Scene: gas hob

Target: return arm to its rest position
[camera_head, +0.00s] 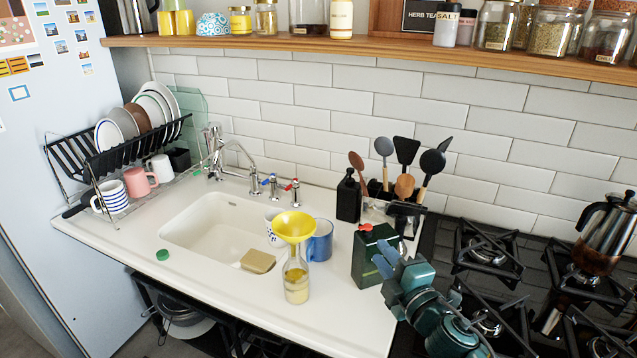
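My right arm, teal, comes in from the bottom right over the counter's right end and the hob. Its gripper (384,260) has pale blue fingers pointing up and left. They overlap the right side of a dark green container with a red cap (366,258) in the picture; I cannot tell whether they touch it. The gap between the fingers is too small to read. I see nothing clearly held. My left arm and gripper are not in view.
A glass bottle (296,284) with a yellow funnel (293,226) stands at the counter's front edge, beside a blue mug (320,241). A utensil holder (378,207) stands behind. The gas hob (487,250) carries a moka pot (604,236).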

